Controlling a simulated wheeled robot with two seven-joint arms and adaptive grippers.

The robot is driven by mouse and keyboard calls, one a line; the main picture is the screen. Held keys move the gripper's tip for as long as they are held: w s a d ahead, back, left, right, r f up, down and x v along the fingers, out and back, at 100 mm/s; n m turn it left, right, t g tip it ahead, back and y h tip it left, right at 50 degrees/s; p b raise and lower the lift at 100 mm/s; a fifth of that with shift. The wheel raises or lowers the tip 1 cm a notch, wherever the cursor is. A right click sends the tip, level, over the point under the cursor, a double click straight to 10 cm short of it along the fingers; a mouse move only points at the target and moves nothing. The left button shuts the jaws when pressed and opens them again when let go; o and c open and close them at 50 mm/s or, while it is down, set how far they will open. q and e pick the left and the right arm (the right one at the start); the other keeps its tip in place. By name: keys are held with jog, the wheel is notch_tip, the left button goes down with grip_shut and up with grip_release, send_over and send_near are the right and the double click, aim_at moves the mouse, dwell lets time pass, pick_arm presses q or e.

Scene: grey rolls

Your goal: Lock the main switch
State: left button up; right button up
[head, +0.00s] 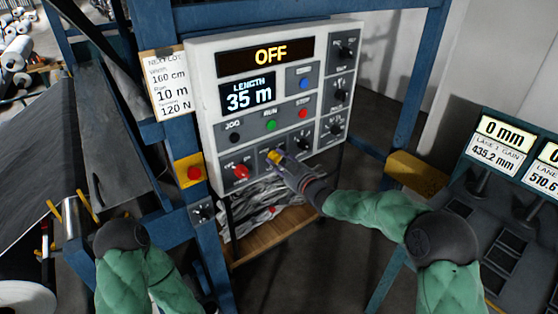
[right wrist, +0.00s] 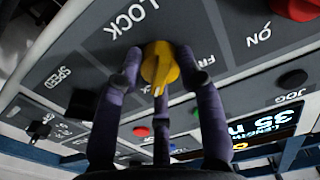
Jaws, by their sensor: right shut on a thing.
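The white control panel (head: 206,100) shows OFF on its upper display (head: 266,55). The red main switch knob (head: 240,171) sits low on the panel's left and is partly in the right wrist view (right wrist: 298,8), near an ON label. To its right is a yellow lock knob (head: 273,156), with LOCK and a partly covered FR label beside it in the right wrist view (right wrist: 158,64). My right gripper (right wrist: 160,56) is shut on the yellow knob, its purple fingers around it. A white mark shows on the knob. My left arm is low at the left, its gripper out of view.
A red button on a yellow box (head: 190,171) is on the blue post left of the panel. Below the panel is a wooden shelf (head: 262,238) with crumpled grey material. A console with displays (head: 505,135) stands at the right.

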jog(key=shift+f, duration=0.1)
jog(key=o, duration=1.1)
jog(key=shift+o, duration=0.2)
jog(key=v, duration=1.2)
jog(key=s+d+f+m+g+h, duration=0.1)
jog(key=s+f+m+g+h, duration=0.25)
jog(key=f, duration=1.05)
jog(key=s+d+f+m+g+h, duration=0.2)
jog(key=s+f, duration=0.3)
jog(key=f, duration=0.8)
jog(key=s+f+m+g, duration=0.1)
jog(key=s+f+g, duration=0.2)
jog(key=s, duration=0.6)
jog(key=s+f+m+g, duration=0.1)
jog(key=s+f+g, duration=0.1)
jog(key=s+f, duration=0.6)
jog(key=s+f+m+g+h, duration=0.1)
jog(key=s+f+m+g, duration=0.1)
jog(key=s+f, duration=0.4)
jog(key=s+g, duration=0.1)
jog(key=s, duration=0.2)
jog(key=shift+s+a+g, duration=0.25)
jog(key=shift+s+g, duration=0.1)
